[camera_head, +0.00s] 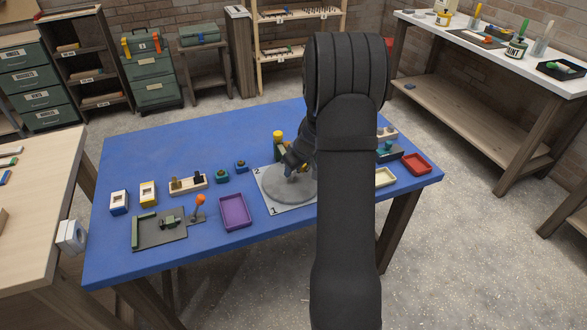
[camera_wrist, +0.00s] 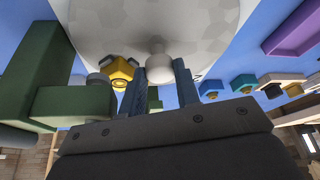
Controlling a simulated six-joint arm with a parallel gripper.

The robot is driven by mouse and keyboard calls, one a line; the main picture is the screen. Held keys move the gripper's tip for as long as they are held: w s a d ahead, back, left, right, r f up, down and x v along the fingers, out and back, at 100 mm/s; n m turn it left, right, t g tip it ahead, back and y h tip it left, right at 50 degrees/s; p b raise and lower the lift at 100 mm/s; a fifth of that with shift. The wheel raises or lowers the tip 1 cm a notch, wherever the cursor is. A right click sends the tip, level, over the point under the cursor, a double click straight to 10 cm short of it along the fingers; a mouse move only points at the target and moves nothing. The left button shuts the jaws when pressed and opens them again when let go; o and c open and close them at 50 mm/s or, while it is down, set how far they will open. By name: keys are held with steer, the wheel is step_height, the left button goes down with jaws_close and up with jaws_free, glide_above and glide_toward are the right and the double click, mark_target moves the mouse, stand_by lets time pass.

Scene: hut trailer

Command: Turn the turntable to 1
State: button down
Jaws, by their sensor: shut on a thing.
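The turntable (camera_head: 280,190) is a grey round disc on a pale square plate (camera_head: 270,208) at the front middle of the blue table. The plate shows a "1" at its near left corner and a "2" at its far left corner. No pointer on the disc can be made out. My arm hides the plate's right side.
A green post with a yellow top (camera_head: 278,135) stands close behind the turntable; green blocks (camera_wrist: 75,103) are near the fingers in the wrist view. A purple tray (camera_head: 235,212) lies to the left. A red tray (camera_head: 417,164) and cream tray (camera_head: 385,178) lie right.

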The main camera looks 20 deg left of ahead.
steer(key=c, duration=1.1)
jaws_free()
